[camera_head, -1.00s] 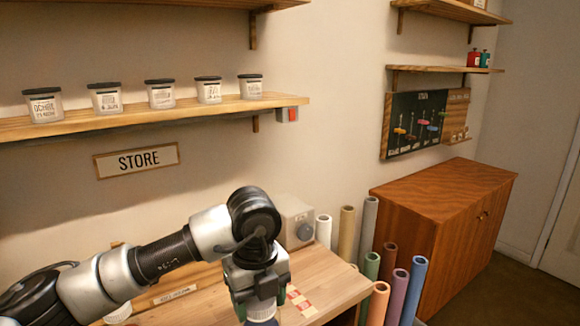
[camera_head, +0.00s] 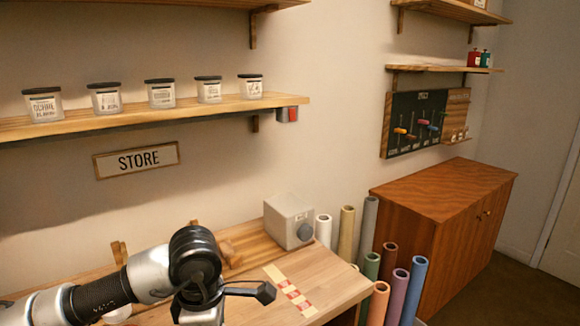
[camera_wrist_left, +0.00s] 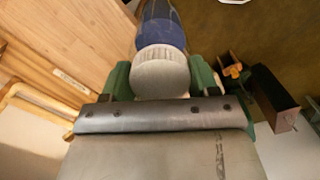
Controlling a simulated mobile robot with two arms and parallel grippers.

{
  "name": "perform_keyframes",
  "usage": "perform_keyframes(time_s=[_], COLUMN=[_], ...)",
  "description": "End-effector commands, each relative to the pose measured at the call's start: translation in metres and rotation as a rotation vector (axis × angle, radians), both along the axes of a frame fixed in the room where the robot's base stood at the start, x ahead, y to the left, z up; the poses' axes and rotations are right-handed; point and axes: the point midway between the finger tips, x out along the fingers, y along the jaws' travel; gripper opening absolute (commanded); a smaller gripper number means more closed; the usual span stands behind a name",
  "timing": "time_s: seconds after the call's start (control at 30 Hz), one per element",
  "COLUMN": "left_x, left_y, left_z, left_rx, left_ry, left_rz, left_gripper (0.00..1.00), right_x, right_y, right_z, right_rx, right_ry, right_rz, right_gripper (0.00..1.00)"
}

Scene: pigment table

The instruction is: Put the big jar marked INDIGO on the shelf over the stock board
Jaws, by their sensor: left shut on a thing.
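My left gripper (camera_wrist_left: 160,76) is shut on a jar with blue contents (camera_wrist_left: 162,28) and a white ridged lid; no label on it can be read. In the head view my left arm comes in low from the left, and the gripper's fingers and the jar are out of sight below the edge. The dark stock board (camera_head: 415,123) with coloured markers hangs on the wall at the right. The shelf over it (camera_head: 436,69) carries a red jar (camera_head: 473,58) and a teal jar (camera_head: 486,60) at its right end. My right gripper is not in view.
The shelf's left part is bare. A wooden cabinet (camera_head: 440,205) stands below the board, with several upright paper rolls (camera_head: 346,232) beside it. A grey box (camera_head: 289,221) stands on the bench (camera_head: 335,281). Several lidded jars line the STORE shelf (camera_head: 280,101).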

Motion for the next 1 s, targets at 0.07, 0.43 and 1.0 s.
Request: perform_keyframes(time_s=[0.07, 0.43, 1.0], left_x=[-0.004, -0.025, -0.046], left_y=[0.007, 0.036, 0.058], left_z=[-0.003, -0.019, -0.031], left_rx=[0.0, 0.007, 0.012], left_ry=[-0.004, -0.013, -0.015], left_rz=[-0.16, -0.954, -1.669], left_gripper=[0.0, 0.0, 0.0], right_x=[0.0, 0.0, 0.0], right_y=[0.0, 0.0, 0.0], right_z=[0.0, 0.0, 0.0], right_rx=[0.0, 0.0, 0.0], right_ry=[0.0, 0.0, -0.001], right_rz=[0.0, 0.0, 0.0], right_gripper=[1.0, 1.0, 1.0])
